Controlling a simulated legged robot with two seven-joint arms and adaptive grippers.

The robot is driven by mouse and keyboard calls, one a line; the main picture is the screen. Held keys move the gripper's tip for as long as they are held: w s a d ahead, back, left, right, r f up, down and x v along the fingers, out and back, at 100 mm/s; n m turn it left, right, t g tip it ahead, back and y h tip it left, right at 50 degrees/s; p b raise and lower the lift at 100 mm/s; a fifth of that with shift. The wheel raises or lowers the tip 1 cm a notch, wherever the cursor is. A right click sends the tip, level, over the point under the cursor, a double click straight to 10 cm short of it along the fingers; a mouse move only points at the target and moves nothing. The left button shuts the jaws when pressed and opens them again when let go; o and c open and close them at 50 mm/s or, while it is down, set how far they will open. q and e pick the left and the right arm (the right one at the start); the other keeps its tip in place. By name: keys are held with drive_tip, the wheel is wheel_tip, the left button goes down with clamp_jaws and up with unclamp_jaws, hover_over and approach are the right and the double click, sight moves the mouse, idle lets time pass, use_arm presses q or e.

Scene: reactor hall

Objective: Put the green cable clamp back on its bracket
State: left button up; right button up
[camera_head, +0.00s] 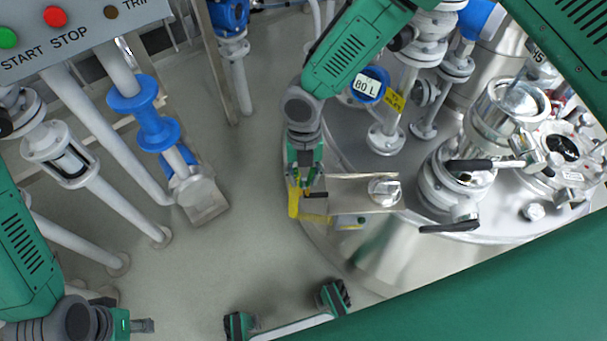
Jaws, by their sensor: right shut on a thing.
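My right gripper (304,178) comes down from the top centre and is shut at the left end of a flat metal plate (352,185). The green cable clamp between its fingers is small, mostly hidden and hard to tell from the green fingers. A yellow bracket-like piece (293,203) shows just below and left of the fingertips, and more yellow shows under the plate. I cannot tell whether the clamp touches it. My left gripper (143,325) is low at the bottom left, seen side-on, far from the plate.
The steel vessel lid on the right carries valves with black levers (470,165), pipes and a round blue label holder (370,84). White pipes with a blue coupling (150,122) stand at the left, below a start/stop panel (85,35). The floor (235,225) between is clear.

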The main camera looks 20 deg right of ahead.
drive_tip(key=shift+f, duration=0.6)
idle(0.7)
drive_tip(key=o, duration=1.1)
drive_tip(key=r, duration=0.4)
drive_tip(key=w+r, duration=0.1)
drive_tip(key=r, duration=0.2)
drive_tip(key=w+r, duration=0.1)
drive_tip(key=r, duration=0.3)
drive_tip(key=shift+w+d+r, duration=0.1)
drive_tip(key=shift+d+r, duration=0.2)
drive_tip(key=shift+r, duration=0.05)
